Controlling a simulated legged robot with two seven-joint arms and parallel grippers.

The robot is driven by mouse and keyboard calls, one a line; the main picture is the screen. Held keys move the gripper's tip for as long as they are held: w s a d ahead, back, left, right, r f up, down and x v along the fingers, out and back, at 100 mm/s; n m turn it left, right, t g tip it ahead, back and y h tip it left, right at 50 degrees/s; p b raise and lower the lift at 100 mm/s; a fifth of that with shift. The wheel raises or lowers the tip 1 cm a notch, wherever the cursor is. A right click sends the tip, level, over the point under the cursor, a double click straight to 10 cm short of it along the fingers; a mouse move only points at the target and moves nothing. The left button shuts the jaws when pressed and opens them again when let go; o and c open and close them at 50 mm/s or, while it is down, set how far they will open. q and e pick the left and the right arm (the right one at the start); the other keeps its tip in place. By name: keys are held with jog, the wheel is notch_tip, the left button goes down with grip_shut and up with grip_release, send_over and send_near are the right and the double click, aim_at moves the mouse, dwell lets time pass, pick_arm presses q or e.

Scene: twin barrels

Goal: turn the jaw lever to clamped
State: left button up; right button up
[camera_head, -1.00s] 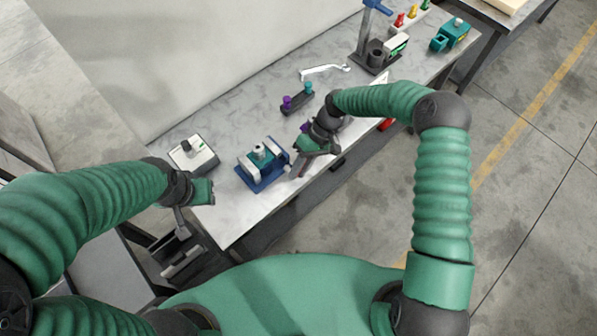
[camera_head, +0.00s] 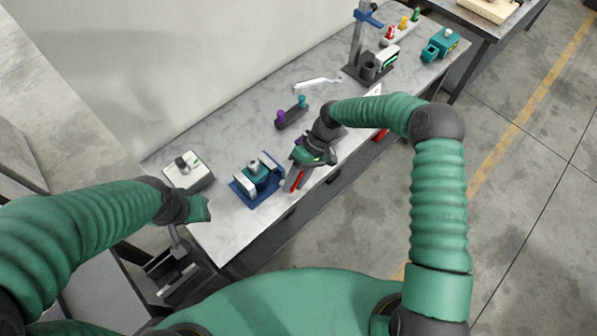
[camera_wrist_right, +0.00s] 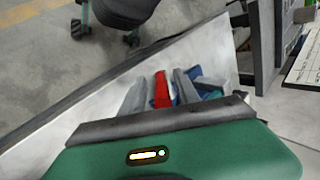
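The blue vise (camera_head: 243,191) stands near the table's front edge, with a teal block (camera_head: 257,171) between its pale jaws. A red lever (camera_head: 297,180) shows at its right side. My right gripper (camera_head: 294,181) reaches down beside the vise. In the right wrist view, the red lever (camera_wrist_right: 161,90) lies between the grey fingers of my right gripper (camera_wrist_right: 158,92), which stand apart; firm contact is not clear. Part of the vise's blue body shows behind the fingers. My left gripper (camera_head: 172,272) hangs open and empty in front of the table's left end.
A white-topped grey box (camera_head: 188,171) sits left of the vise. A dark holder with purple and teal knobs (camera_head: 291,116) and a pale wrench-like tool (camera_head: 317,84) lie farther back. A dark stand with a blue clamp (camera_head: 358,45) is at the far end. A wall runs behind the table.

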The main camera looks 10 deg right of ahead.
jog(key=b+v, duration=0.3)
jog(key=v, duration=1.3)
jog(key=shift+w+d, duration=0.25)
jog(key=shift+w, duration=0.05)
jog(key=shift+r, duration=0.1)
